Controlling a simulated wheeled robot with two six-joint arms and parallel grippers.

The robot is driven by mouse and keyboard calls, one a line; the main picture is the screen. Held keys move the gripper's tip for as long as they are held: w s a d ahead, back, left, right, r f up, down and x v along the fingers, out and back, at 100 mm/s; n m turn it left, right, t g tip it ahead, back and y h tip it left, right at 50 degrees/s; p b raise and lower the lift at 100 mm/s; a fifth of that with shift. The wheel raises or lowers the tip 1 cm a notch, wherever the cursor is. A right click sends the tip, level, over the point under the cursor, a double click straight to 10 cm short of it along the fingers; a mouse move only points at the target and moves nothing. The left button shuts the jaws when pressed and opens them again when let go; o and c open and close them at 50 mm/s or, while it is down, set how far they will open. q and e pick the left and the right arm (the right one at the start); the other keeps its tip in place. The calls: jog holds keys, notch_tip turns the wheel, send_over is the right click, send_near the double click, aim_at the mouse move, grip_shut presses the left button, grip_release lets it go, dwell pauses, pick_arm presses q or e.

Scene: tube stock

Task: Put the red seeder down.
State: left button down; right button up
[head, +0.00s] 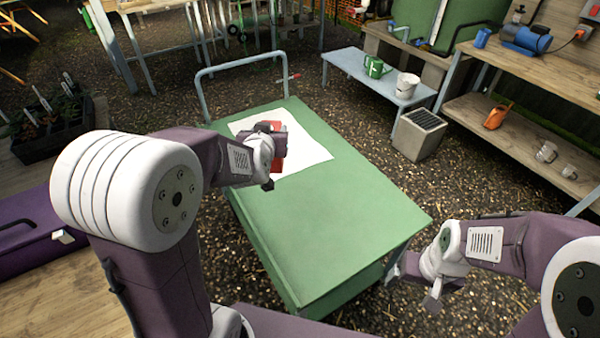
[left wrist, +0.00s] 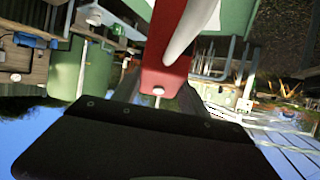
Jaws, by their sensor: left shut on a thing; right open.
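The red seeder (head: 277,161) is at my left gripper (head: 272,158), over a white sheet (head: 305,152) on the green cart top (head: 340,220). The gripper hides much of it, and I cannot tell whether it touches the sheet. In the left wrist view the seeder (left wrist: 163,82) is a red body with a white rounded part, between the dark jaws, which are shut on it. My right gripper (head: 434,293) is open and empty, beside the cart's near right side.
The cart has a grey handle (head: 240,63) at its far end. The near part of its top is bare. A bench with a green watering can (head: 374,67) and a white bucket (head: 407,85) stands beyond it. A dark crate of plants (head: 55,122) is at left.

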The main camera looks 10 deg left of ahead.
pick_arm(q)
jog(key=s+d+f+m+h+b, duration=0.2)
jog(key=s+d+f+h+b, duration=0.1)
jog(key=d, duration=0.6)
jog(key=s+d+f+m+h+b, duration=0.2)
jog(key=s+d+f+b, duration=0.1)
jog(key=d, duration=0.7)
jog(key=s+d+f+m+h+b, duration=0.2)
jog(key=s+d+f+m+h, duration=0.1)
jog(key=d, duration=0.6)
jog(key=w+a+f+b, duration=0.6)
jog(key=w+f+b, duration=0.1)
jog(key=w+f, duration=0.3)
jog(key=shift+f+n+g+y, duration=0.3)
jog(key=shift+f, duration=0.2)
jog(key=c, duration=0.6)
grip_release()
